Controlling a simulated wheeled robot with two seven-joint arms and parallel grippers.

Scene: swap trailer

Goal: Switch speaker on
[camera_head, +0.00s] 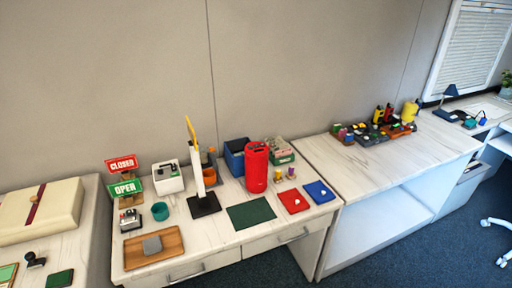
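A red upright cylinder (256,168), which looks like the speaker, stands on the white desk (222,222) near its back, right of the middle. Small dark marks show on its front, but they are too small to read. I cannot tell whether any light or switch on it is on. Neither of my grippers is in view.
A dark green mat (251,213) lies in front of the cylinder, with red (293,201) and blue (319,192) pads to its right. A blue bin (235,157) stands behind it. A black-based stand (204,205) is to its left. A wooden tray (154,248) lies front left.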

